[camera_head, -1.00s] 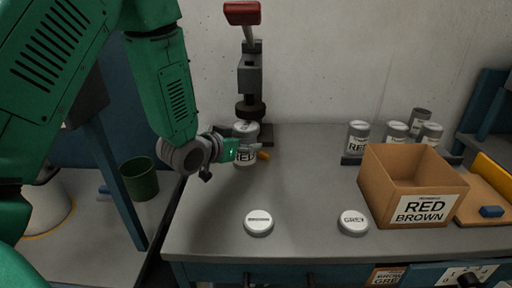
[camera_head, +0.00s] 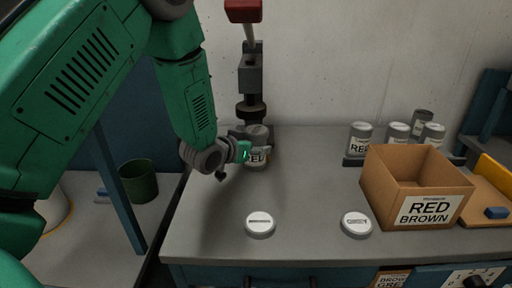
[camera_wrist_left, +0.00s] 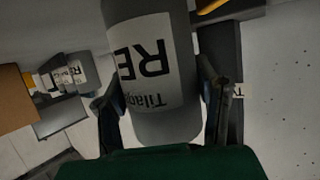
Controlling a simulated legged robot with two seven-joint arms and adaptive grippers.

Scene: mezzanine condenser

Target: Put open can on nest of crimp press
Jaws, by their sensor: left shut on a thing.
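A grey can (camera_head: 257,160) with a white "RED" label stands upright at the back left of the bench, in front of the crimp press (camera_head: 251,75). My left gripper (camera_head: 252,153) is shut on it from the left side. In the left wrist view the can (camera_wrist_left: 155,75) sits between the two dark fingers, its label upside down in that picture. The press has a grey column, a dark round head and a red handle on top. Its nest is mostly hidden behind the can and gripper. I cannot tell whether the can touches anything below. My right gripper is not in view.
Two white lids, left (camera_head: 260,224) and right (camera_head: 356,224), lie near the bench's front. A cardboard box (camera_head: 390,192) labelled "RED BROWN" stands at right. Several cans (camera_head: 397,134) stand behind it. A green bin (camera_head: 139,181) is left of the bench. The bench middle is clear.

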